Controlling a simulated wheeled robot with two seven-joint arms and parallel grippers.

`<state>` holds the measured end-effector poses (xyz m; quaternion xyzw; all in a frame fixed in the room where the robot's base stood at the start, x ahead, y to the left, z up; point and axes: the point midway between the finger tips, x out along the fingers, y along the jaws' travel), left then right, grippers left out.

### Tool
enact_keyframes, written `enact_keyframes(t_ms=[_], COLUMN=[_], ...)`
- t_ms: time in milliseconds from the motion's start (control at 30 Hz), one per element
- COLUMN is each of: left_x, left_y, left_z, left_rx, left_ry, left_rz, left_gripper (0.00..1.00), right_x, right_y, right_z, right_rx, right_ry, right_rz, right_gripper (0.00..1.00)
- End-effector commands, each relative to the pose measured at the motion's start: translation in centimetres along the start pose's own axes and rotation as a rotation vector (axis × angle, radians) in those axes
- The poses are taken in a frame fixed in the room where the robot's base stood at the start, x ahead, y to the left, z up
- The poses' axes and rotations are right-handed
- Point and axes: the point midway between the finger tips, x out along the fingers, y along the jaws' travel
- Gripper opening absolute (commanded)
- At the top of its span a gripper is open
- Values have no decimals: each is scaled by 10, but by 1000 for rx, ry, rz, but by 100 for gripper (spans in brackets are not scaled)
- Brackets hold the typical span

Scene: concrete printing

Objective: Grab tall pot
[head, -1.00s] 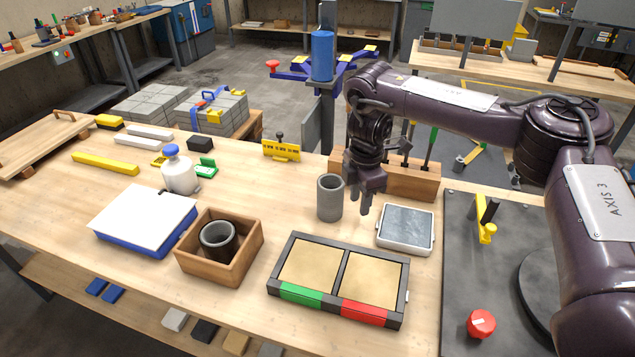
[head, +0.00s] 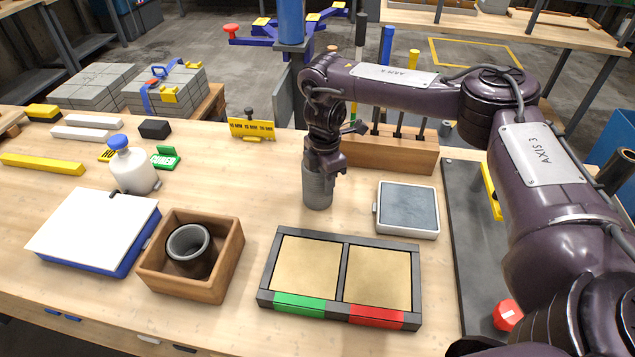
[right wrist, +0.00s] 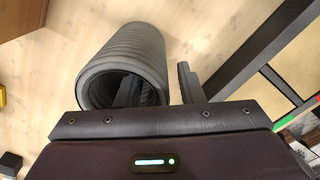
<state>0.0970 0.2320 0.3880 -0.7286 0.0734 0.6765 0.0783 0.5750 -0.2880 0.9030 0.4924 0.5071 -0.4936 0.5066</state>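The tall pot is a grey ridged cylinder (head: 317,192) standing upright on the table in the head view, its top partly hidden by my right gripper (head: 328,172). In the right wrist view the pot (right wrist: 122,58) shows its open mouth toward the camera. My right gripper (right wrist: 158,90) is open across the pot's wall. One finger is inside the mouth and the other is outside, to the right, with a small gap to the wall. My left gripper is not in view.
A wooden box (head: 155,284) with a dark, grey-rimmed pot (head: 188,243) stands at the left. A two-panel tray (head: 336,312) with green and red labels lies in front. A grey-topped square block (head: 408,209) is right of the tall pot, and a wooden tool rack (head: 385,154) is behind.

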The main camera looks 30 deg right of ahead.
Motion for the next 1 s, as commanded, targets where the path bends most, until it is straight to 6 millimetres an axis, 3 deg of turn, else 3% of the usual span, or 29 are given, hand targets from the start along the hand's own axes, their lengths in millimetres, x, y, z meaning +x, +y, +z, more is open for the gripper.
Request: enact_keyframes(t_ms=[200, 400, 667, 1000], left_x=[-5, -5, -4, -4], left_y=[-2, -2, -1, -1], left_z=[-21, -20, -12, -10], left_rx=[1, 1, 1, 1], left_ry=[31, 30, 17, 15], left_rz=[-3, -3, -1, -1], left_gripper=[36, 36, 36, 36], right_x=[18, 18, 18, 18], right_y=[0, 0, 0, 0], right_z=[0, 0, 0, 0], right_rx=[2, 2, 2, 2], right_ry=[1, 1, 1, 1], right_rz=[1, 1, 1, 1], right_gripper=[34, 34, 0, 0])
